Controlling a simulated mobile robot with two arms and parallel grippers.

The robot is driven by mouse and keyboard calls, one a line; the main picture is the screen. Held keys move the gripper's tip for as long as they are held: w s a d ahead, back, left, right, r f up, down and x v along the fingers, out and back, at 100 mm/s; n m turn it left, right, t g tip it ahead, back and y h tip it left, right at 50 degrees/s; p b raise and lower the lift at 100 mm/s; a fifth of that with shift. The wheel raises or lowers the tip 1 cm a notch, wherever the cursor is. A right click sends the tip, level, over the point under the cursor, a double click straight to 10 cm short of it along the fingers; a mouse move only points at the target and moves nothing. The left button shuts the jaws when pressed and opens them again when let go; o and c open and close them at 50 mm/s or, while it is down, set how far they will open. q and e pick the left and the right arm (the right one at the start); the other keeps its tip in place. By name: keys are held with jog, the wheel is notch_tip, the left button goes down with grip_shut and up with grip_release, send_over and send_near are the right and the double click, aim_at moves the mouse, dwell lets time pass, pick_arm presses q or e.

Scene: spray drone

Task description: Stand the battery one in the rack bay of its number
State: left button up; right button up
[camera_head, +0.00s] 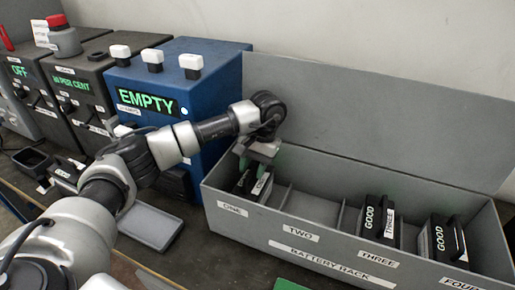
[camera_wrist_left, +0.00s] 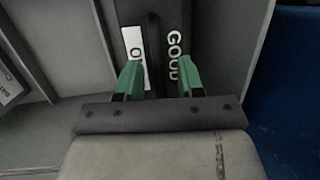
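Battery one (camera_head: 262,188) is a black block with a white number label and the word GOOD. It stands in the rack bay labelled ONE (camera_head: 232,209), at the left end of the grey battery rack (camera_head: 325,253). In the left wrist view battery one (camera_wrist_left: 152,45) shows its dark handle and part of its label. My left gripper (camera_head: 259,166) is just above it, green fingers pointing down. In the left wrist view the fingers (camera_wrist_left: 160,80) are apart, with a gap showing beside the handle, so the gripper looks open. My right gripper is out of view.
Bay TWO (camera_head: 312,205) is empty. Battery three (camera_head: 379,222) and another GOOD battery (camera_head: 444,240) stand in the bays to the right. The rack's raised lid (camera_head: 380,100) is behind. A blue charger reading EMPTY (camera_head: 215,80) stands close to the left, with a grey tray (camera_head: 151,226) in front.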

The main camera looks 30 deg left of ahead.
pick_arm(q)
jog(key=v, duration=1.1)
jog(key=shift+f, duration=0.1)
